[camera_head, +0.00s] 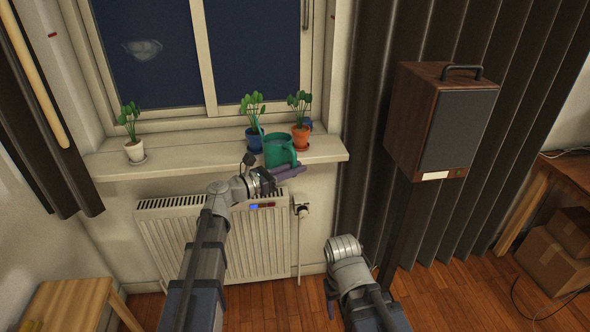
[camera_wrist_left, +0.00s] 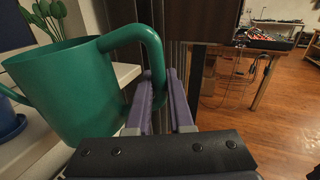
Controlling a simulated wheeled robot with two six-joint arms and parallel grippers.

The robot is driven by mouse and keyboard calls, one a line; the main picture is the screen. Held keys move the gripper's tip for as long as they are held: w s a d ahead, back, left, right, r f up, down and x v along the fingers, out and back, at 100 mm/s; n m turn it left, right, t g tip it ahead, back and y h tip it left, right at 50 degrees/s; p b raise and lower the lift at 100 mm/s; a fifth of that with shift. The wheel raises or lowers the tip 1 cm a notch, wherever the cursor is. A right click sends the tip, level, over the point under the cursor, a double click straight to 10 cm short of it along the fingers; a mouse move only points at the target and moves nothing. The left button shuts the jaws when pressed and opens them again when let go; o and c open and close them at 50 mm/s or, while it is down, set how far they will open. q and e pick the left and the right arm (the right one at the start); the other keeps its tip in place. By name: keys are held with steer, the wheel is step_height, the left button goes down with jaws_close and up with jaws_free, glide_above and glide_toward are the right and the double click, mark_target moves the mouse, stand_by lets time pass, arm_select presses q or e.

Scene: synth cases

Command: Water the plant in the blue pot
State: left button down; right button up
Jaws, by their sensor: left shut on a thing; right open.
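The green watering can (camera_head: 280,152) is at the front edge of the windowsill, roughly upright, its spout towards the blue pot. My left gripper (camera_head: 290,171) is shut on its handle; the left wrist view shows the handle (camera_wrist_left: 153,50) between the purple fingers (camera_wrist_left: 160,105). I cannot tell whether the can touches the sill. The blue pot (camera_head: 254,140) with a green leafy plant (camera_head: 252,103) stands just behind and left of the can; its edge also shows in the left wrist view (camera_wrist_left: 8,122). My right gripper (camera_head: 331,288) hangs low and empty, right of the radiator.
An orange pot (camera_head: 300,137) with a plant stands close right of the blue pot. A white pot (camera_head: 134,151) with a plant is at the sill's left end. The sill (camera_head: 195,150) between is clear. A large speaker (camera_head: 440,120) stands to the right.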

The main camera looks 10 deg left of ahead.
arm_select(q)
steer(key=shift+w+a+r+m+p, duration=0.1)
steer(key=shift+r+m+p, duration=0.15)
steer(key=shift+r+p, duration=0.35)
steer(key=shift+w+a+r+m+p, duration=0.1)
steer(key=shift+r+m+p, duration=0.15)
steer(key=shift+r+p, duration=0.25)
step_height(320, 180, up, 8)
steer(key=p, duration=0.8)
steer(key=shift+f, duration=0.1)
